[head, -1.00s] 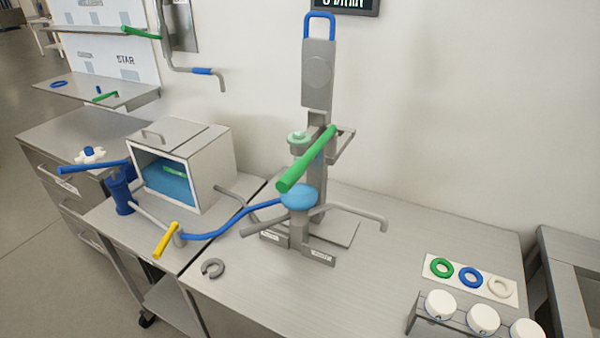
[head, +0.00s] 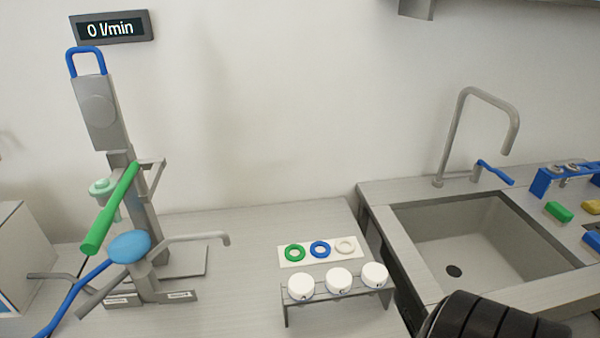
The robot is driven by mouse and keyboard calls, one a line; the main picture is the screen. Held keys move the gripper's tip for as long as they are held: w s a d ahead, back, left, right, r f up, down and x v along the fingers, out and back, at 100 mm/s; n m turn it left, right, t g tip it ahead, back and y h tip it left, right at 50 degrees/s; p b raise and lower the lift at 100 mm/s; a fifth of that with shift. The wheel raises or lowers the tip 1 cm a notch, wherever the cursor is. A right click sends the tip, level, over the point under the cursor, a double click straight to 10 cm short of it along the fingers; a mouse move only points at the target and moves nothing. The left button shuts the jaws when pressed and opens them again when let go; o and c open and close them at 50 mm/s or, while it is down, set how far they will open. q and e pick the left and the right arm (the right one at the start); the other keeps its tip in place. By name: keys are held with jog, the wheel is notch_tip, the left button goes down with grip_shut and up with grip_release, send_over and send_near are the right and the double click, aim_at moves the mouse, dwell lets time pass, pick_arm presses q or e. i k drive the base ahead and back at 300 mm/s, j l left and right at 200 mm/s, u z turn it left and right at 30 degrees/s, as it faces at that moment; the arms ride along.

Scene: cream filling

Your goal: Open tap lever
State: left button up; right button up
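The tap (head: 462,132) stands at the back edge of the sink on the right, a grey spout bent over the basin. Its blue lever (head: 496,173) sits beside the spout base on a short grey post and slants down to the right. A black ribbed part of my own arm (head: 490,318) shows at the bottom right, below the sink. Neither gripper's fingers are in view, and nothing touches the lever.
The empty sink basin (head: 440,225) has a dark drain. Left of it are a rack with white caps (head: 338,281), a white strip with rings (head: 319,265), and the filling machine with its green lever (head: 112,208). Green, yellow and blue blocks lie right of the sink.

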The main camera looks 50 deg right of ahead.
aim_at(508, 180)
jog(key=z, duration=2.7)
jog(key=i+l+z, duration=0.15)
jog(key=i+l, duration=0.2)
jog(key=l, duration=0.15)
